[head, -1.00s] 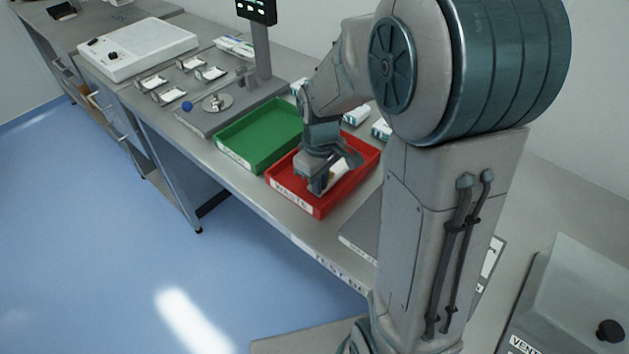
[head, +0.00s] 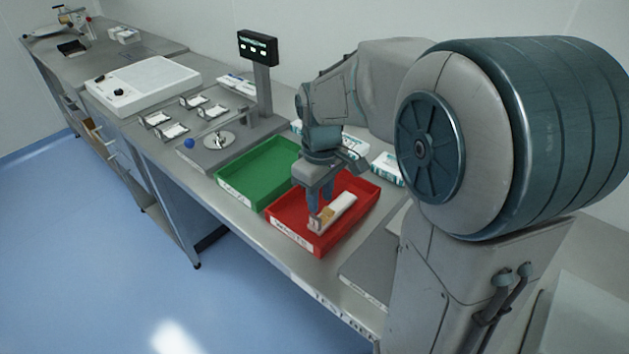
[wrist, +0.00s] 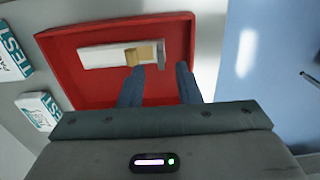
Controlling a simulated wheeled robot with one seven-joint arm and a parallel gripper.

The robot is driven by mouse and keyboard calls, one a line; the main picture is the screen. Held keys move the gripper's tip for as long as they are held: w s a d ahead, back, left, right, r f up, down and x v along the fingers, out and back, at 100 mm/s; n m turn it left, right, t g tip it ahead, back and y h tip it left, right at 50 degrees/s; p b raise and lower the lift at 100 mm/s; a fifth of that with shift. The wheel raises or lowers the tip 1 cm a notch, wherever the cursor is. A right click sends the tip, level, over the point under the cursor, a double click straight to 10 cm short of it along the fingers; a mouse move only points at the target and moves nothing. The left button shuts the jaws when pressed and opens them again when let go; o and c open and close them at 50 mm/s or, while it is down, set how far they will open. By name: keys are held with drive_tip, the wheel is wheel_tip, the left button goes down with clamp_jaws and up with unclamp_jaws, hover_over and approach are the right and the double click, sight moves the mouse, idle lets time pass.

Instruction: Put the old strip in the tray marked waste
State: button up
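The old strip (head: 341,206) is a pale flat piece with a tan patch and a grey end. It lies inside the red tray (head: 285,236), whose front label reads WASTE. The wrist view also shows the strip (wrist: 105,56) lying across the red tray (wrist: 60,84). My gripper (head: 320,204) points down over the tray at the strip's near end. In the wrist view my gripper (wrist: 160,68) has its fingers apart, with the grey end between and just beyond the fingertips. I cannot tell whether a finger touches the strip.
A green tray (head: 236,196) stands left of the red one. Beyond it is a grey test unit with a display (head: 258,47) on a post. White and teal boxes (head: 389,168) stand behind the red tray. A flat grey plate (head: 372,272) lies to its right.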

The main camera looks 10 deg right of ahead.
drive_tip(key=s+r+m+t, duration=0.1)
drive_tip(key=s+m, duration=0.2)
drive_tip(key=s, duration=0.4)
drive_tip(key=s+d+r+m+t, duration=0.1)
drive_tip(key=s+m+t, duration=0.1)
drive_tip(key=s+m, duration=0.2)
drive_tip(key=s, duration=0.3)
drive_tip(key=shift+d, duration=0.25)
drive_tip(key=shift+w, duration=0.15)
idle(0.7)
drive_tip(key=shift+c, duration=0.5)
